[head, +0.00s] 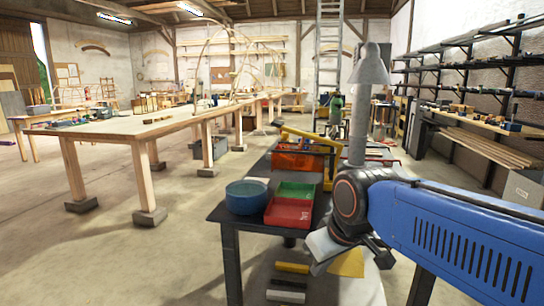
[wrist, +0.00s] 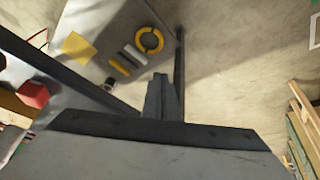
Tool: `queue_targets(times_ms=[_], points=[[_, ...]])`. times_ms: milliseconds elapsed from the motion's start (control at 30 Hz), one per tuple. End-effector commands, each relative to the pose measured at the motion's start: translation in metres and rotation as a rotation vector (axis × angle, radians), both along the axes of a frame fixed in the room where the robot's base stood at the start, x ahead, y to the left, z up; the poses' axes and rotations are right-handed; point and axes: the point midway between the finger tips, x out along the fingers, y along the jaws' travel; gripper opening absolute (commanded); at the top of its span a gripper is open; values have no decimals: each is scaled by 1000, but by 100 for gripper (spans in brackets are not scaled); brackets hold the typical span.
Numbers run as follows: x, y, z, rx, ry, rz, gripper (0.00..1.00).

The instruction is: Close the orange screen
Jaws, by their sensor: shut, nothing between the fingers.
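I cannot surely make out an orange screen in either view. An orange box-like thing (head: 297,160) stands on the dark table (head: 229,218) in the head view, with a yellow-orange angled frame (head: 318,139) over it. My gripper (head: 384,259) hangs low in front of the table's right side, partly hidden by my own wrist. In the wrist view my gripper (wrist: 161,88) is shut and empty, above a grey board with small items. It is apart from the orange thing.
A blue round tub (head: 246,196), a green tray (head: 297,190) and a red tray (head: 288,212) sit on the table's near end. A yellow ring (wrist: 149,40) and yellow sheet (wrist: 78,47) lie below my gripper. Open floor lies left.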

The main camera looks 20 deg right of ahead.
Motion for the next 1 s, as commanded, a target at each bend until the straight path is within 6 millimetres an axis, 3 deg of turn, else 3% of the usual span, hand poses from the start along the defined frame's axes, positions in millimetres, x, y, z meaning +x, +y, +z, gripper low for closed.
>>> queue_targets(times_ms=[367,467,800,1000], points=[[65,-7,62,-58,-43,136,0],[93,-11,88,-85,-63,194,0],[219,-39,185,-229,-152,454,0],[270,-55,220,-303,-191,566,0]])
